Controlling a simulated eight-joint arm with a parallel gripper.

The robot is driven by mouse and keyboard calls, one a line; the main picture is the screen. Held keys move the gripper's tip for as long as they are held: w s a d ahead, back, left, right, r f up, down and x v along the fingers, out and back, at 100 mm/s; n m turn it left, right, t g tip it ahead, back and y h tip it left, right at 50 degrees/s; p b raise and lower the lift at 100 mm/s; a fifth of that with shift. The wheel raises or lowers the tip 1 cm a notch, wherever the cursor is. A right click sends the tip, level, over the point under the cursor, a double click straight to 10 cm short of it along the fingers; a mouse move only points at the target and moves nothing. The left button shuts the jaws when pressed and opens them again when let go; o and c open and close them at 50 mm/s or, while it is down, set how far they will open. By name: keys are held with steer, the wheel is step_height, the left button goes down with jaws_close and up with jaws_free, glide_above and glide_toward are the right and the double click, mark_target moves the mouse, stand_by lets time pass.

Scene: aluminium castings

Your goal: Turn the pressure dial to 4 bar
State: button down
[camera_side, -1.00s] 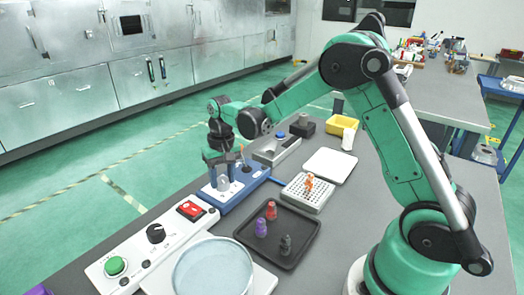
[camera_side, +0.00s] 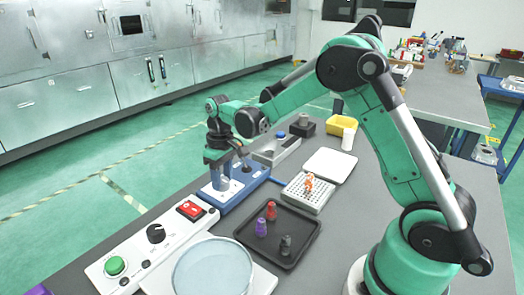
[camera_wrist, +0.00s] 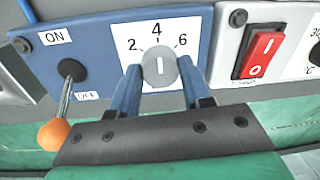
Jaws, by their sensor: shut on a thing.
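The pressure dial (camera_wrist: 159,66) is a round grey knob on a white scale plate (camera_wrist: 140,32) marked 2, 4 and 6, in the wrist view. Its white line stands nearly upright, in line with the 4 above it. My gripper (camera_wrist: 160,82) has one blue finger on each side of the knob and is shut on it. In the side view my gripper (camera_side: 219,182) points down onto the blue panel (camera_side: 237,193), and the fingers hide most of the dial there.
A toggle lever (camera_wrist: 66,108) with an orange ball leans toward OFF close left of the gripper in the wrist view. A red rocker switch (camera_wrist: 257,54) is to the right.

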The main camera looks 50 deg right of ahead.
mark_target(224, 178)
steer(key=shift+c, duration=2)
jaws_free()
steer(key=shift+d+r, duration=0.2)
steer(key=shift+r, duration=2.65)
steer(key=shift+s+a+r, duration=0.1)
steer(key=shift+r, duration=0.1)
steer(key=s+a+r+t, duration=0.2)
steer(key=s+t, duration=0.1)
steer(key=s, duration=0.3)
steer(key=s+a+r+m+t, duration=0.1)
steer(key=s+a+r+t, duration=0.1)
steer(key=s+t, duration=0.2)
steer(key=s, duration=0.3)
steer(key=shift+a+h, duration=0.25)
steer(key=shift+h, duration=0.05)
